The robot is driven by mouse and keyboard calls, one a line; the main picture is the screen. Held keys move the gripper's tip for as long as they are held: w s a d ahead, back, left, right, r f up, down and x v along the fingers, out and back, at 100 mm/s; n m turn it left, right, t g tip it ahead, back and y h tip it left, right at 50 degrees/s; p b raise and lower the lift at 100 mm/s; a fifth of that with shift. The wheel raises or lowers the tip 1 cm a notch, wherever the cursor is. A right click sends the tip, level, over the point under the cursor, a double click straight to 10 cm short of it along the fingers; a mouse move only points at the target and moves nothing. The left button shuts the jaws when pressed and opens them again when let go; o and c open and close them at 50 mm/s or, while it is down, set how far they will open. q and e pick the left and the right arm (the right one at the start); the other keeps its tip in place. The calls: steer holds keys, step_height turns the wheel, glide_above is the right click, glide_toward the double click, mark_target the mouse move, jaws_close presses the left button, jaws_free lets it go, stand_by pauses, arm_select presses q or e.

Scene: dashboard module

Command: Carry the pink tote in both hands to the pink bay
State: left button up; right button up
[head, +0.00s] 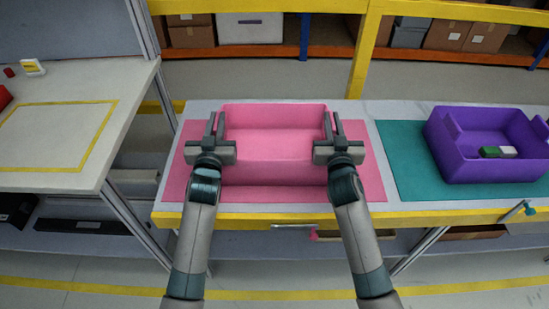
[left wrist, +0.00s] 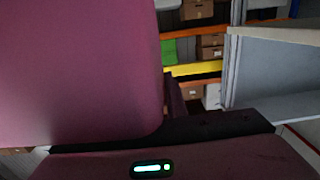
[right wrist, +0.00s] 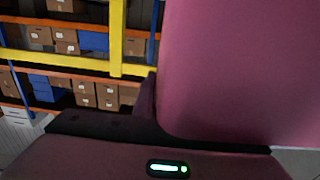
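The pink tote (head: 275,172) sits upright on the pink mat (head: 365,185), the pink bay of the bench. It looks empty. My left gripper (head: 215,125) is at the tote's left side wall, and my right gripper (head: 333,125) is at its right side wall. On each gripper the two fingers stand apart with a visible gap, and the gap appears to lie just outside the wall. The inner fingers overlap the wall edges in the head view, so contact is unclear. Dark pink surfaces fill much of both wrist views, and no grasp shows there.
A purple tote (head: 480,168) with small items stands on the teal mat (head: 400,165) to the right. A pale table (head: 55,135) with a yellow outline is at left. Shelves with boxes (head: 447,35) stand behind, and a yellow post (head: 363,50) rises beyond the bench.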

arm_select(q)
steer(key=o, duration=0.3)
arm_select(e)
steer(key=o, duration=0.3)
arm_select(q)
steer(key=s, duration=1.2)
arm_select(e)
steer(key=shift+s, duration=0.1)
steer(key=s, duration=1.1)
steer(key=shift+s, duration=0.4)
